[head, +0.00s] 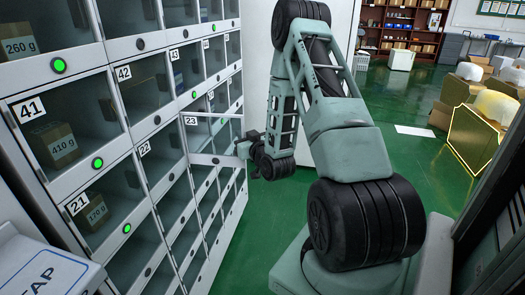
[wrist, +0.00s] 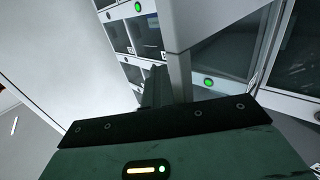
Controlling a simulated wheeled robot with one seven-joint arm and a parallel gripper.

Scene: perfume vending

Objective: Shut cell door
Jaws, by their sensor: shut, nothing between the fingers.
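An open cell door (head: 214,160) with a light grey frame and clear pane swings out from the locker wall at the cell labelled 23. My gripper (head: 241,147) is at the outer edge of this door in the head view, shut and empty. In the wrist view, the dark fingers (wrist: 157,86) are close beside a pale grey frame edge (wrist: 180,76), which looks like the door's. I cannot tell whether they touch it. The gripper's body hides the lower part of that view.
The locker wall (head: 90,74) has several numbered cells, some with boxes and green lights. A white panel (head: 256,75) stands behind the arm. Green floor (head: 400,150) is open to the right, with yellow-edged boxes (head: 473,140) farther right. A white sign (head: 40,270) is at lower left.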

